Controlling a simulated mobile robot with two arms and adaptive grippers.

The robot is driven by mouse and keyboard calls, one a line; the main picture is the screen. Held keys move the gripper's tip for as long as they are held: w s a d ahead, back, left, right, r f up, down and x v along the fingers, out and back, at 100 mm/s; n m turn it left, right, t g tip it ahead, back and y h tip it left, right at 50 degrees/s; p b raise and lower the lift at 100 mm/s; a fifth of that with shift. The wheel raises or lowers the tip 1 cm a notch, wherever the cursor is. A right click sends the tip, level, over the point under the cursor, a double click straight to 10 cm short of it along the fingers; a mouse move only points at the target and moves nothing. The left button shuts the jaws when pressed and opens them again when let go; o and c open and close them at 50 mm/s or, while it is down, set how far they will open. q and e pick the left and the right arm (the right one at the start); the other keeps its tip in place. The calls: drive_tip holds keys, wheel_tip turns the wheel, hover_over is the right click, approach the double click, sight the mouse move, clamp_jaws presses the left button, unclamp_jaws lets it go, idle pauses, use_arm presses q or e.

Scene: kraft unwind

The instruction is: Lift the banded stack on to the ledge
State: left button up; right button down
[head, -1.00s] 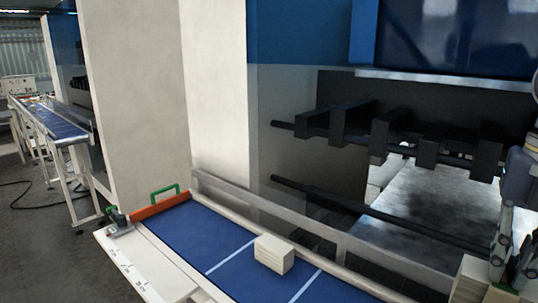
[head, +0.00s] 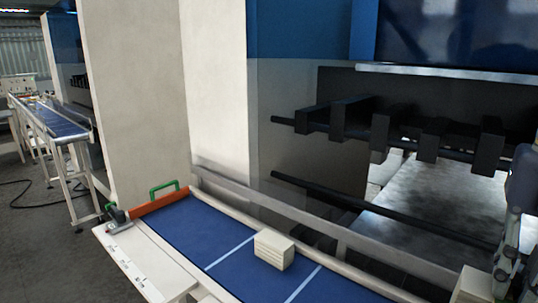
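A pale cream block-like stack (head: 273,250) sits on the blue belt (head: 190,223) between two white cross lines. Fine lines show on its side, but I cannot make out a band. A second pale block (head: 471,286) is at the bottom right, cut off by the frame edge. My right gripper (head: 505,276) is beside that block, partly out of frame. I cannot tell whether its fingers hold it. My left gripper is not in view. A white ledge (head: 150,268) with scale marks runs along the near left side of the belt.
An orange bar (head: 158,201) with a green handle (head: 164,188) crosses the far end of the belt. A grey rail (head: 300,224) runs along the belt's back side. Behind it stands a machine with dark bars (head: 380,135). The belt left of the stack is clear.

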drive_tip(key=s+a+b, duration=0.1)
drive_tip(key=s+a, duration=0.4)
drive_tip(key=s, duration=0.2)
drive_tip(key=shift+a, duration=0.4)
idle(0.3)
drive_tip(key=s+a, duration=0.4)
drive_tip(key=shift+s+b, duration=0.35)
drive_tip(key=shift+b, duration=0.1)
drive_tip(key=w+a+p, duration=0.3)
drive_tip(key=w+a, duration=0.5)
drive_tip(key=a, duration=0.1)
idle(0.9)
drive_tip(key=shift+s, duration=0.1)
